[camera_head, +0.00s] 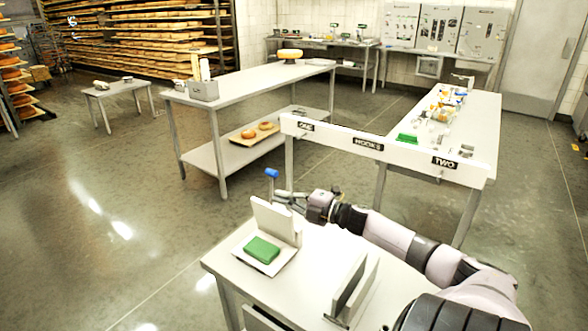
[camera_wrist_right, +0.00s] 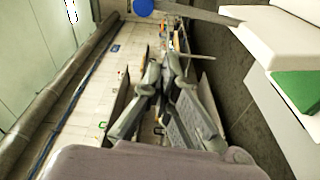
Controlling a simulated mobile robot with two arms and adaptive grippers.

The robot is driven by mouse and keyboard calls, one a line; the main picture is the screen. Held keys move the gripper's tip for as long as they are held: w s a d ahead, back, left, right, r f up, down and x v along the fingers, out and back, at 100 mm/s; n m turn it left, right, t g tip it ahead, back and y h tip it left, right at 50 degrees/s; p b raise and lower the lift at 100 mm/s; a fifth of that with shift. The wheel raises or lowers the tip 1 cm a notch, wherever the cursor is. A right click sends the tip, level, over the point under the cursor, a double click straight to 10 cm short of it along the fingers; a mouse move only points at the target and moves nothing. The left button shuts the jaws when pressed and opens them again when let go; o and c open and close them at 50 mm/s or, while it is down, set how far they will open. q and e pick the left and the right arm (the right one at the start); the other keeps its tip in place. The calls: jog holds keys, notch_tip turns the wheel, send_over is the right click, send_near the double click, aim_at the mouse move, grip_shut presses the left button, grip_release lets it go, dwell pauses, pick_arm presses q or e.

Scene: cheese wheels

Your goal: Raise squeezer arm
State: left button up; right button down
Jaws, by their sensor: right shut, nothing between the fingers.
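The squeezer stands on the near white table, with a flat base plate (camera_head: 247,262) and an upper white plate (camera_head: 271,219) tilted steeply up behind it. A green block (camera_head: 261,250) lies on the base plate; it also shows in the right wrist view (camera_wrist_right: 300,88). The squeezer arm is a thin grey rod with a blue knob (camera_head: 271,173), standing up above the upper plate. In the wrist view the knob (camera_wrist_right: 143,7) is at the top edge. My right gripper (camera_head: 281,197) is shut and empty, close beside the rod; contact cannot be told. My left gripper is out of view.
A grey upright panel holder (camera_head: 350,287) stands on the near table (camera_head: 312,265), right of the squeezer. A white rail with labelled hooks (camera_head: 385,151) runs behind my right arm. A long steel table (camera_head: 240,86) stands further back. The floor at left is clear.

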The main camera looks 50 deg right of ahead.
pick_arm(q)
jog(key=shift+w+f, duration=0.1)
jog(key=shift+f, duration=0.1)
pick_arm(e)
jog(key=v, duration=0.3)
jog(key=shift+s+a+r, duration=0.2)
jog(key=shift+s+a, duration=0.05)
jog(key=shift+a, duration=0.1)
